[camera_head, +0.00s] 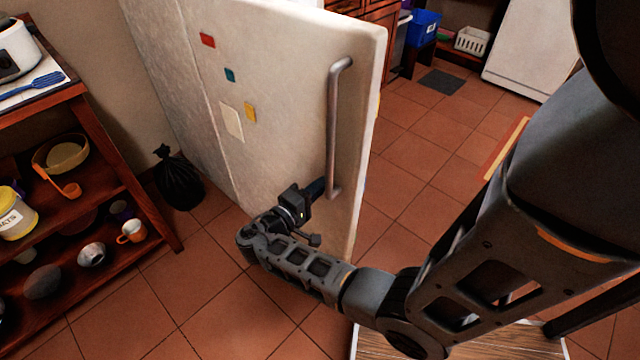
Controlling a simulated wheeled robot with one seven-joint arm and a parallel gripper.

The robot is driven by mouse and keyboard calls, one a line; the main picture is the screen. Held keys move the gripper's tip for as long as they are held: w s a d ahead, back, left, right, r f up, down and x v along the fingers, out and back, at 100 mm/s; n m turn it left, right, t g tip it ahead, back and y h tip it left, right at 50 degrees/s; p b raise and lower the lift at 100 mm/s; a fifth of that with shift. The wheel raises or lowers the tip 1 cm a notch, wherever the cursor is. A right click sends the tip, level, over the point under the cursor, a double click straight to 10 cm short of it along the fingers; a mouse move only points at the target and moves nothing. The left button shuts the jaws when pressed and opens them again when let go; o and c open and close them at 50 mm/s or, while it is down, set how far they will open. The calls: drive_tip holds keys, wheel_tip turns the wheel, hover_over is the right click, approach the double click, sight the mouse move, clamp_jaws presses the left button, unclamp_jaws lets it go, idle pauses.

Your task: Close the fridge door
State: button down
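The white fridge door (285,80) stands upright at the centre with its outer face towards me. It appears swung open, as floor shows beyond its free right edge; its hinge side is at the left. A grey vertical bar handle (335,125) is near that right edge. My gripper (316,188) is in front of the door's face, at the left of the handle's lower end and very close to it. The fingers are small and dark, so I cannot tell whether they touch the handle or are open or shut. The fridge's inside is hidden.
A wooden shelf (150,205) with pots, cups and jars stands at the left. A black bag (178,180) lies on the floor between it and the fridge. Tiled floor (425,155) is clear at the right of the door, with a dark mat (443,81) farther back.

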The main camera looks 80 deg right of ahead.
drive_tip(key=shift+s+d, duration=0.15)
drive_tip(key=shift+d, duration=0.1)
